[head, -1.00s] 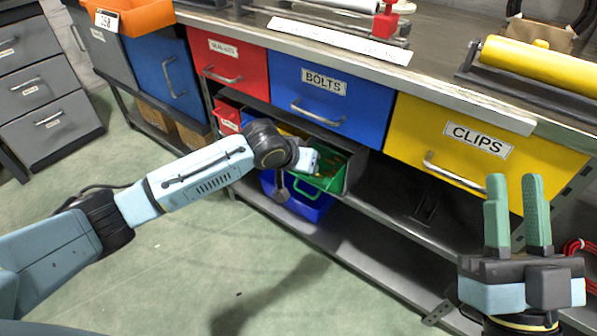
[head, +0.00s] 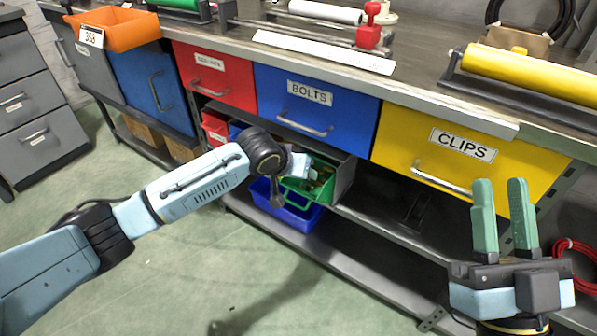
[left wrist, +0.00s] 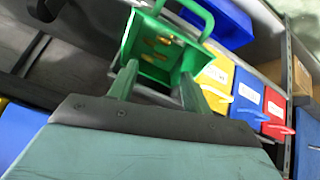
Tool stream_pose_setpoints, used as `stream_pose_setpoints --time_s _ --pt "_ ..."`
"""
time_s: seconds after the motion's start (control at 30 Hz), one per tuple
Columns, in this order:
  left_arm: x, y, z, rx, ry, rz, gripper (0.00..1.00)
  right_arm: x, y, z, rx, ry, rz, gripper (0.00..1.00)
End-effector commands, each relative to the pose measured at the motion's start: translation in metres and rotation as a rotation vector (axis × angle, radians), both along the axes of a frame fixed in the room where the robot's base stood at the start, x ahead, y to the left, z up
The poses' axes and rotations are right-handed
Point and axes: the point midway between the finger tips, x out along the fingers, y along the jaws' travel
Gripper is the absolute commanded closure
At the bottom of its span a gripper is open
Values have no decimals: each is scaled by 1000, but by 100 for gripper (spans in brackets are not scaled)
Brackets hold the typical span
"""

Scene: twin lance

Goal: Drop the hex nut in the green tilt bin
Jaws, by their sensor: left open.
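The green tilt bin (head: 323,190) is on the shelf under the blue drawer in the head view, partly covered by my left wrist. In the left wrist view the green bin (left wrist: 142,55) shows its open inside, with several small brass-coloured pieces in it. My left gripper (left wrist: 158,82) is open, its two green fingers apart and reaching toward the bin's mouth, with nothing seen between them. I cannot tell whether one of the brass pieces is the hex nut. My right gripper (head: 502,190) is open and empty, pointing up at the right, away from the bin.
Red (head: 215,78), blue (head: 300,85) and yellow (head: 430,125) drawers sit above the shelf. A blue bin (head: 288,212) hangs below the green one, and a small red bin (head: 214,128) is to the left. The shelf right of the green bin is mostly free.

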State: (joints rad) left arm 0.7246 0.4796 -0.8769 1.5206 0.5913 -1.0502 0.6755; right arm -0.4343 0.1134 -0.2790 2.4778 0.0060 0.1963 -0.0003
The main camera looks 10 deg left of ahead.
Motion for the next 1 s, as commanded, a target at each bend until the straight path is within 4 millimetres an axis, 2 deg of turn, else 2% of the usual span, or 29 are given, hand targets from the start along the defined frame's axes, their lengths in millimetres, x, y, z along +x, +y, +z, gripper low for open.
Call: stream_pose_setpoints --time_s 0.2,0.47,0.7,1.0 --pt "-2 1 3 0 1 0 51 2 1 0 -5 15 0 70" --pt "-18 8 26 0 0 0 51 13 3 -14 -66 218 2 70" --pt "-28 12 38 1 1 0 51 27 0 -58 -146 472 -17 70" --pt "-43 18 57 1 1 0 51 25 -11 -111 -239 790 -39 70"
